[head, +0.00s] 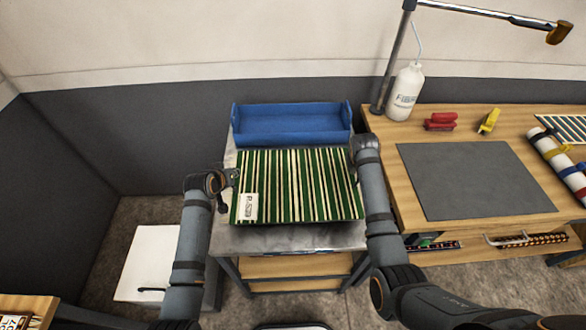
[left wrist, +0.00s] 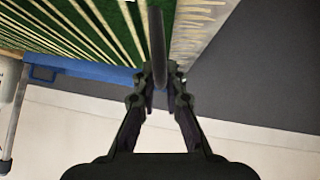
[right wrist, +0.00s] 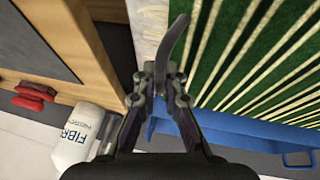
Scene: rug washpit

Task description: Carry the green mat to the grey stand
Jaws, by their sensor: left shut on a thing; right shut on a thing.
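The green mat (head: 295,187) has cream stripes and a white label at its near left corner. It lies flat over the grey stand (head: 290,239), whose marbled top shows in front of it. I cannot tell whether the mat touches the top. My left gripper (head: 231,179) is at the mat's left edge, shut on it; the left wrist view shows a dark curved piece between its fingers (left wrist: 160,76). My right gripper (head: 354,157) is at the right edge, also shut on it; a similar dark piece shows between its fingers (right wrist: 162,78).
A blue tray (head: 292,138) sits behind the mat on the stand. A wooden bench (head: 480,215) stands close on the right, with a dark grey pad (head: 474,178), white bottle (head: 405,94) and red item (head: 440,121). A white box (head: 150,256) stands on the floor at left.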

